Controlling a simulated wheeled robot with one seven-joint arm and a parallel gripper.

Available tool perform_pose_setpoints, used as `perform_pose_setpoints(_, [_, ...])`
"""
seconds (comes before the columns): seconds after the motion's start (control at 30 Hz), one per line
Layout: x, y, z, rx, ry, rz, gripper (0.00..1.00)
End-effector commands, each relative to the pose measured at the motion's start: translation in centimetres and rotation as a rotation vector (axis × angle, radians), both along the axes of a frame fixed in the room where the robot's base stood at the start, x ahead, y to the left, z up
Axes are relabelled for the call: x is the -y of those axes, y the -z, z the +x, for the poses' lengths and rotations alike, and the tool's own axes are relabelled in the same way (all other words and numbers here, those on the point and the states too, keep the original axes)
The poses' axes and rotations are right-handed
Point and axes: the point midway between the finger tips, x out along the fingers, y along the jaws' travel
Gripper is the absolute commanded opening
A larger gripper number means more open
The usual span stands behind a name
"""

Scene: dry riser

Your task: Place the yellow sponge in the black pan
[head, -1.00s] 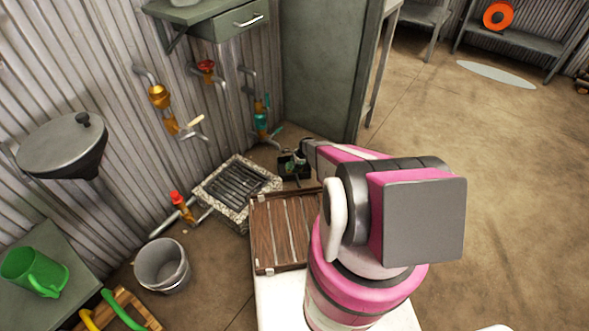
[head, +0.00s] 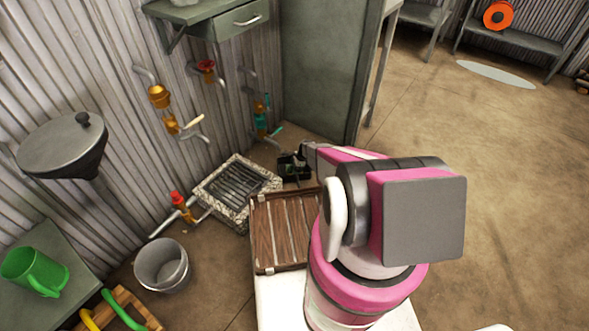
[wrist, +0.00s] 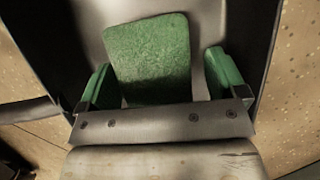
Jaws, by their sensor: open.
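In the wrist view, a flat slab with a rough green face (wrist: 148,55), perhaps the sponge, lies between the two green-padded fingers of my gripper (wrist: 162,80). Gaps show on both sides of it, so the gripper is open around it. No yellow side shows. The slab rests against a grey surface with dark walls (wrist: 252,45) left and right, which may be the black pan. In the head view, a small black container (head: 288,172) sits on the floor beyond the wooden slatted crate, under the end of my arm. My gripper is too small there to read.
A stone-rimmed floor grate (head: 235,188) lies left of the black container. The slatted wooden crate (head: 282,232) is in front. A grey bucket (head: 162,265) stands at left. Pipes with valves (head: 172,124) line the corrugated wall. A grey cabinet (head: 320,70) stands behind. Floor at right is open.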

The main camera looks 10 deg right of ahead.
Motion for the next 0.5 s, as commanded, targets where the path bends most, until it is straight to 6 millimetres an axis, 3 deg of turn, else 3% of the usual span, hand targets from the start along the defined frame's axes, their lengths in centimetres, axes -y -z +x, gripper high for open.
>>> perform_pose_setpoints(0.23, [0.5,-1.5,-0.3,-0.002,-0.002,-0.002,0.93])
perform_pose_setpoints(0.5, [2.4,-6.1,-0.3,-0.001,-0.001,-0.002,0.93])
